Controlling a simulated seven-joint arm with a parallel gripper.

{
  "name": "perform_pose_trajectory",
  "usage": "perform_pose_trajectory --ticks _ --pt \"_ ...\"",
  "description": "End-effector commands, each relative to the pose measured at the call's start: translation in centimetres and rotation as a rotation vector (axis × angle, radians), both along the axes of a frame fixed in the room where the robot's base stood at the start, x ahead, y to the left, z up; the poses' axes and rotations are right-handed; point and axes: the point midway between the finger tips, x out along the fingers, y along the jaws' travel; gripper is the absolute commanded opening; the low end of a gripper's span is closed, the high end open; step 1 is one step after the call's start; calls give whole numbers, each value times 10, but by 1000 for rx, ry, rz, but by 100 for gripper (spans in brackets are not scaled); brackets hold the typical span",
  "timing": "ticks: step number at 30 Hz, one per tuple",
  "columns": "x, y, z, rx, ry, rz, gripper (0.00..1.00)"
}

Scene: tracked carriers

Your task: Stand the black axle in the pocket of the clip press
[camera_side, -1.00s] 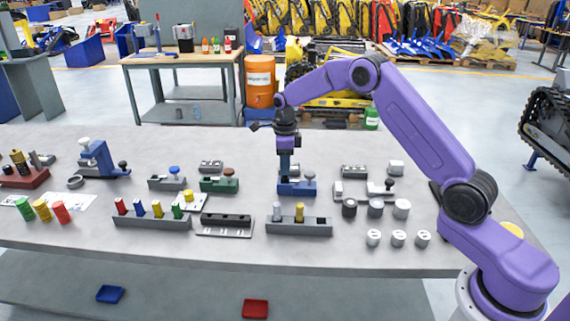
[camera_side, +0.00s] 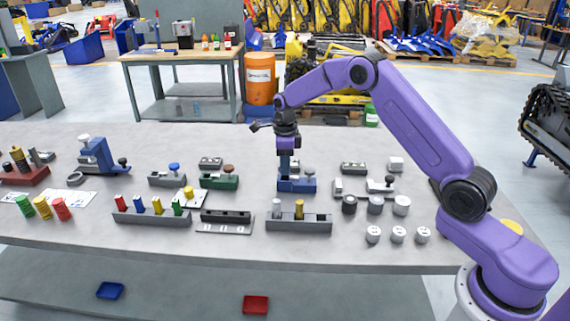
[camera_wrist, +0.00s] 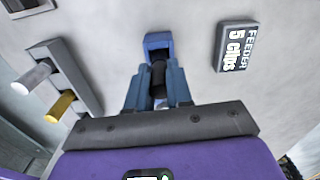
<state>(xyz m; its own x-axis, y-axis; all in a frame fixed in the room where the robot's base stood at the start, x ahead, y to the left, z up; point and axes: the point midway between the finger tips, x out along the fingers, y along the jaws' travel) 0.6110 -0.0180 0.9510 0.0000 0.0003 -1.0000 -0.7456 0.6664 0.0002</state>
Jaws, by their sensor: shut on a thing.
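The black axle (camera_wrist: 158,78) shows between the blue fingertips of my gripper (camera_wrist: 157,72) in the wrist view, with the jaws shut on it. The blue clip press (camera_side: 298,186), with a grey knob at its right, stands mid-table in the side view. My gripper (camera_side: 285,177) points straight down over the left part of this press. A blue block of the press (camera_wrist: 157,42) shows just beyond the axle in the wrist view. The axle's lower end and the pocket are hidden, so I cannot tell whether the axle is in it.
A grey rack (camera_side: 299,226) with a silver and a yellow peg stands in front of the press. A dark feeder (camera_wrist: 237,46) labelled "5 clips" lies nearby. A green fixture (camera_side: 219,182) stands left, several round pieces right.

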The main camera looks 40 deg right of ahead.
Motion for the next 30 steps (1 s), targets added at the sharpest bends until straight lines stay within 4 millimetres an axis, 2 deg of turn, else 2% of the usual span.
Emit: perform_pose_trajectory --ticks 22,23,25,26,30 --pt "0 0 -4 0 -1 0 0" --pt "0 0 -4 0 -1 0 24" --pt "0 0 -4 0 -1 0 46" --pt "0 0 -4 0 -1 0 50" --pt "0 0 -4 0 -1 0 50"
